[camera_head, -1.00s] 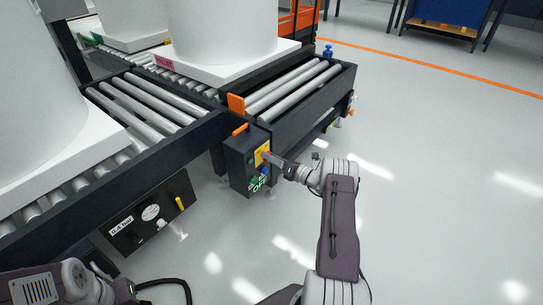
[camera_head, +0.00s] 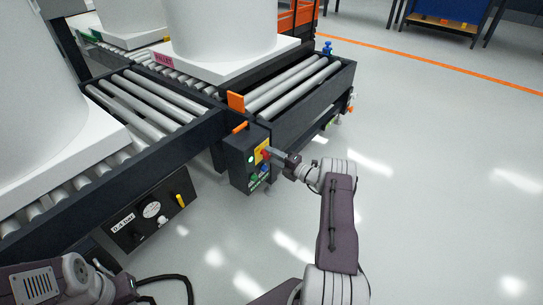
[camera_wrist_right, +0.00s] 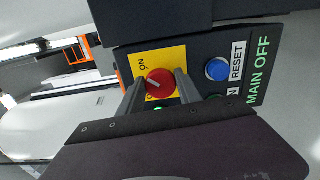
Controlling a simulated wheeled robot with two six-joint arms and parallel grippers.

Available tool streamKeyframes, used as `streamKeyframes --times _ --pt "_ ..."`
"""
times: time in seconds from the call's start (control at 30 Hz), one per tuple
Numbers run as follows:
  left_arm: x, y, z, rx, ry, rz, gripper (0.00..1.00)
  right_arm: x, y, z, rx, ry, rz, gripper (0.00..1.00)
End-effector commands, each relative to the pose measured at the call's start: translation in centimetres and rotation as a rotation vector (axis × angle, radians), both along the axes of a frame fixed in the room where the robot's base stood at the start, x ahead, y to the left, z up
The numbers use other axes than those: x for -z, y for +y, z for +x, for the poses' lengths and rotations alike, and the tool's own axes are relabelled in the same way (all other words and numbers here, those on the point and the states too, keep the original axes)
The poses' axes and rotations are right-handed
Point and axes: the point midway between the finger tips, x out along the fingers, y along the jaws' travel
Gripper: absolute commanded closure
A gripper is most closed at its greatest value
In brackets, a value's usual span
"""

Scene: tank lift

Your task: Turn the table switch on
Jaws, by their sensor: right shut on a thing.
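The table switch is a red round knob with a white pointer line (camera_wrist_right: 160,83) on a yellow plate marked ON. It is on the front of a dark control box (camera_head: 240,168) at the conveyor corner. The pointer slants to the left in the wrist view; its exact setting is hard to tell. My right gripper (camera_head: 267,153) is at the knob, and in the wrist view its two fingers (camera_wrist_right: 157,88) are shut on the knob's sides.
A blue RESET button (camera_wrist_right: 217,69) and green MAIN OFF lettering (camera_wrist_right: 258,72) are beside the switch. A gauge panel (camera_head: 151,212) is at left. Roller conveyors (camera_head: 285,92) carry large white tanks (camera_head: 222,30). The floor at right is clear.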

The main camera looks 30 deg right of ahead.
Motion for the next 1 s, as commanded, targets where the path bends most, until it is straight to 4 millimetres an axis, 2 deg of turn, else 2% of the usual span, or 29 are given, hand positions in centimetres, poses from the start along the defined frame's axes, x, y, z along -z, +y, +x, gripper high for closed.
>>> streamKeyframes --times 0.3,0.73,0.77,0.83,1.0 --pt "-0.04 0.0 0.0 0.0 0.0 0.0 1.0 0.13 0.04 -0.05 -0.001 0.031 0.07 1.0" --pt "-0.05 0.0 0.0 0.0 0.0 0.0 1.0 0.15 0.04 -0.06 -0.001 0.034 0.078 1.0" --pt "-0.04 0.0 0.01 0.0 0.0 0.0 1.0 0.15 0.04 -0.06 -0.001 0.034 0.078 0.56" --pt "-0.04 0.0 0.0 0.0 0.0 0.0 1.0 0.14 0.03 -0.06 -0.001 0.034 0.077 0.37" --pt "-0.05 0.0 -0.01 0.0 0.0 0.0 1.0 0.1 0.01 -0.03 0.0 0.033 0.076 0.37"
